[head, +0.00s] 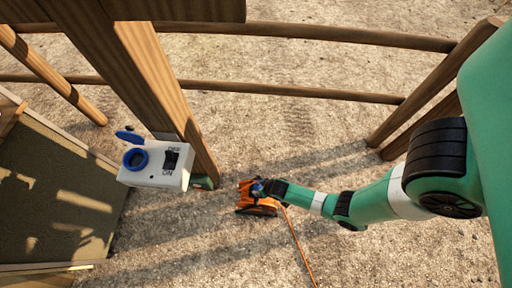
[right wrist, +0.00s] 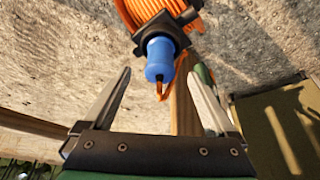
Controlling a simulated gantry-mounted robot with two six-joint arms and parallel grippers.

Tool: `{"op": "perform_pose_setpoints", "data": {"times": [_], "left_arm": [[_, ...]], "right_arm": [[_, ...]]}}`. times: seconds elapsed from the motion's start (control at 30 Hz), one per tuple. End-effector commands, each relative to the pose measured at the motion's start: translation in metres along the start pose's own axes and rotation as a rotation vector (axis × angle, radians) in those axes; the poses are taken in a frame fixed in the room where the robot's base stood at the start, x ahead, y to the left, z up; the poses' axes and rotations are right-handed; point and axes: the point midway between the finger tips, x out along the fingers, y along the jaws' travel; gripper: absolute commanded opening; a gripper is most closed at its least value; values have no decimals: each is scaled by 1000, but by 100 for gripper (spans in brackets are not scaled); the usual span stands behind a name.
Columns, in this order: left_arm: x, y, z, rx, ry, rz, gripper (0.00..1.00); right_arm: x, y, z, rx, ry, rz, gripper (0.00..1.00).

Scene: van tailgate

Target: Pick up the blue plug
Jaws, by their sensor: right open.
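The blue plug (right wrist: 160,58) sits at the black bracket of an orange cable reel (right wrist: 152,12), its free end pointing toward my right gripper. My right gripper (right wrist: 160,74) is open, with one finger on each side of the plug's line and a visible gap on both sides. In the head view, my right gripper (head: 262,188) is at the orange reel (head: 247,199) on the ground, and its tip largely hides the plug there. My left gripper is not in view.
A white switch box (head: 155,172) with a blue socket (head: 135,159) is at the wooden post (head: 160,90). An orange cable (head: 299,245) runs along the gravel from the reel. Wooden rails (head: 290,91) cross behind. Gravel right of the reel is clear.

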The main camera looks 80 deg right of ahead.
Motion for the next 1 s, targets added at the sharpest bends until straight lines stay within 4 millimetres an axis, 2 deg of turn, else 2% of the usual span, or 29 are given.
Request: {"op": "perform_pose_setpoints", "data": {"times": [0.03,0.07,0.33,0.6,0.87,1.0], "left_arm": [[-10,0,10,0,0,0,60],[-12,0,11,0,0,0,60],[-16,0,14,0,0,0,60],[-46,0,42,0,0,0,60],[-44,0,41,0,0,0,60],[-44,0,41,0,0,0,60]], "right_arm": [[15,0,3,1,-1,1,92],[18,0,3,0,-1,1,92],[25,0,0,-1,0,-1,92],[70,-2,-2,0,1,0,92],[70,-2,-4,-1,0,-1,92],[70,-2,-4,-1,0,-1,69]]}}
